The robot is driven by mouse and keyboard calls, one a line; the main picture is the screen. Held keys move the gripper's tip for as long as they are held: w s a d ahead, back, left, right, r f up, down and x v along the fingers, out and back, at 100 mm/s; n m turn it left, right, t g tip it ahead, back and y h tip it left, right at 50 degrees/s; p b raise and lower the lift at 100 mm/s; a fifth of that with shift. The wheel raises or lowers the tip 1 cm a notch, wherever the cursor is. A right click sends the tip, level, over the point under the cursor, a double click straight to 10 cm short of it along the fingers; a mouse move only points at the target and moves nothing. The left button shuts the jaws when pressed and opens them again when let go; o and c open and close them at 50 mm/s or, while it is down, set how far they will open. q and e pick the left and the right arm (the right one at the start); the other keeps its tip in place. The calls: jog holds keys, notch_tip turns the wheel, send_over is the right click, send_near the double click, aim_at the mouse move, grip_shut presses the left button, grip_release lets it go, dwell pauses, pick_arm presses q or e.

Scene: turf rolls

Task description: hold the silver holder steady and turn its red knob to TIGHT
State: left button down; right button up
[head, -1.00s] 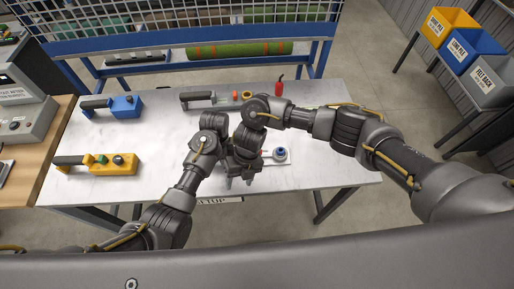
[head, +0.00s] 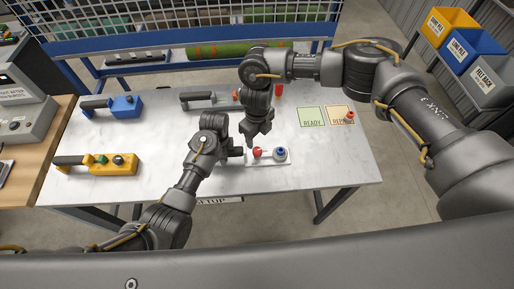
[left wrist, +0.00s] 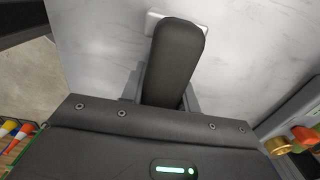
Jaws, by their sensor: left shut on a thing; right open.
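The silver holder (head: 268,161) lies at the middle front of the table. Its pale body carries a red knob (head: 258,153) and, to the right, a blue-ringed round part (head: 281,153). My left gripper (head: 237,153) is shut on the holder's dark handle, at the left of the body. In the left wrist view the dark handle (left wrist: 174,60) stands between the jaws, with part of the pale body beyond it. My right gripper (head: 256,136) is open, pointing down just above and behind the red knob. The knob's marking is too small to read.
A yellow holder (head: 103,167) and a blue holder (head: 124,106) lie at the left. A grey-handled tool (head: 205,101) lies at the back. A green READY card (head: 311,117) and a REPAIR card (head: 338,111) lie at the back right. The table's right front is clear.

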aim_at(257, 150)
pick_arm(q)
jog(key=shift+s+f, duration=0.15)
jog(key=shift+f, duration=0.05)
pick_arm(e)
notch_tip(257, 150, down, 8)
jog(key=shift+f, duration=0.25)
jog(key=c, duration=1)
jog(key=shift+o, duration=0.2)
